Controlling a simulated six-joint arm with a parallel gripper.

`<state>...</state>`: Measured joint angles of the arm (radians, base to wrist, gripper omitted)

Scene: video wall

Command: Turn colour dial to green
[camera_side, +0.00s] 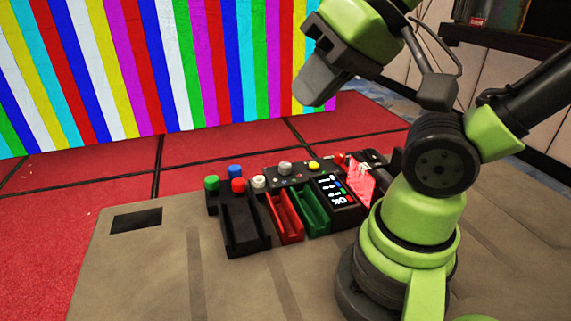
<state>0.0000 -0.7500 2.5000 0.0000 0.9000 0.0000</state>
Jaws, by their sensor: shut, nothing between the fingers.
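My gripper (308,90) is shut and empty. It is raised well above the control panels, in front of the striped wall. A grey round knob (285,168) sits on a black control box (289,179) at the middle of the table's far side; it may be the colour dial. A yellow knob (314,164) is to its right and a white knob (259,182) to its left. No pointer or colour setting can be made out. My gripper is apart from all of these.
Black (243,233), red (286,219) and green (312,213) trays stand before the knobs. Green (211,183), blue (235,171) and red (238,186) buttons are at left. A lit display (336,189) is at right. The striped video wall (150,65) stands behind. The table's left part is mostly clear.

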